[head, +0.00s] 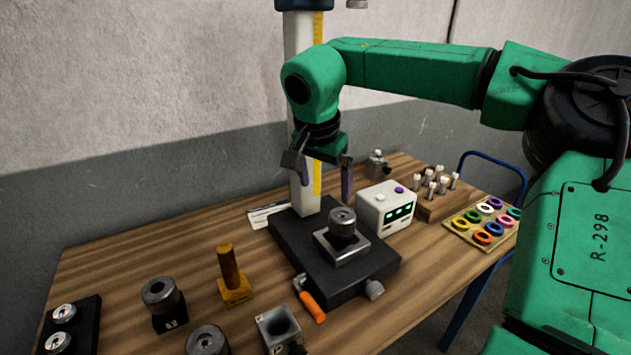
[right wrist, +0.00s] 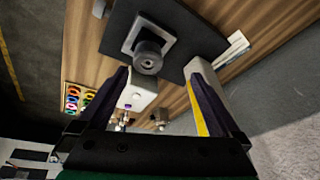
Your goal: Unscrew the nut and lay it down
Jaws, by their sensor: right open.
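A round grey metal nut (head: 342,217) sits on a dark post on a square metal plate (head: 347,249), on the black base of a column stand (head: 290,237). In the right wrist view the nut (right wrist: 148,62) shows between the fingertips, farther off. My right gripper (head: 326,190) is open and empty, with its fingers pointing down. It hangs above and behind the nut in the head view, apart from it. My left gripper is not in view.
A white box with green lights (head: 386,211) stands right of the nut. A tray of coloured rings (head: 484,222) lies farther right. An orange-handled tool (head: 312,306) lies in front of the base. A block with a brown post (head: 233,288) and a metal ring (head: 161,293) stand left.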

